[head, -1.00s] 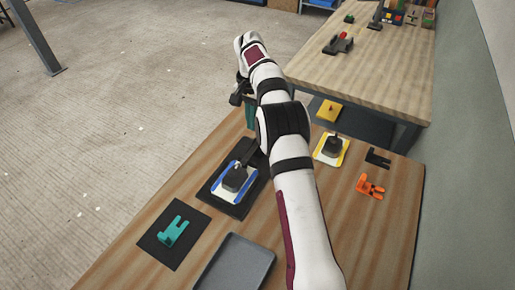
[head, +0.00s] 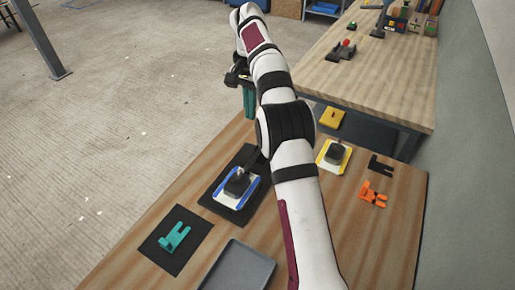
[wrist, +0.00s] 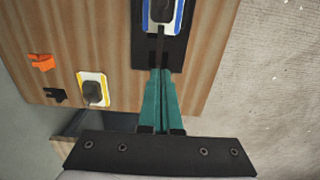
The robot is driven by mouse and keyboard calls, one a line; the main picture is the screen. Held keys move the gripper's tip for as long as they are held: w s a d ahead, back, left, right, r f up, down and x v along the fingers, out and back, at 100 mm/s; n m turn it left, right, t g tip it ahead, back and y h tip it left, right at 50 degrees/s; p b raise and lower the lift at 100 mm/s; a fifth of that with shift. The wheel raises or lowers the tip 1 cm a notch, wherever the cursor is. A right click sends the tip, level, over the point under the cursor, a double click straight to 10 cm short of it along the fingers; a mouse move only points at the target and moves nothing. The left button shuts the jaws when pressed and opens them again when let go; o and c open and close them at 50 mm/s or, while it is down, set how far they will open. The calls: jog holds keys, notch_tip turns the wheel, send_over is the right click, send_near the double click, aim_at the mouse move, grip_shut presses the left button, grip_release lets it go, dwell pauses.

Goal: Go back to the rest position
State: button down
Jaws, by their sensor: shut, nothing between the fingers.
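My gripper (head: 249,112) has teal fingers and hangs off the far end of my raised arm, past the table's far left edge in the head view. In the wrist view its fingers (wrist: 160,74) are together with nothing between them. They overlap the end of a black mat (wrist: 174,50) in that picture, but I cannot tell the height between them. A blue-and-white mould with a dark block (head: 236,186) lies on the mat. My arm covers part of the table.
A yellow-edged mould (head: 333,155), an orange part (head: 373,194) and a black bracket (head: 381,166) lie right of my arm. A teal part (head: 174,237) on a dark mat and a grey tray (head: 238,270) are nearer. A second table (head: 370,75) stands behind; open floor is left.

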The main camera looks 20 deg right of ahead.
jog(key=s+a+r+n+y, duration=0.15)
jog(key=s+r, duration=0.25)
jog(key=s, duration=0.6)
jog(key=s+a+r+n+h, duration=0.1)
jog(key=s+a+r, duration=0.2)
jog(key=s, duration=0.8)
jog(key=s+a+f, duration=0.1)
jog(key=s+f, duration=0.1)
jog(key=s, duration=0.4)
jog(key=s+a+f+y, duration=0.1)
jog(key=s+f, duration=0.2)
jog(key=s, duration=0.4)
jog(key=s+a+f, duration=0.1)
jog(key=s+f, duration=0.2)
jog(key=s, duration=0.3)
jog(key=shift+s+n, duration=0.4)
jog(key=shift+n, duration=0.05)
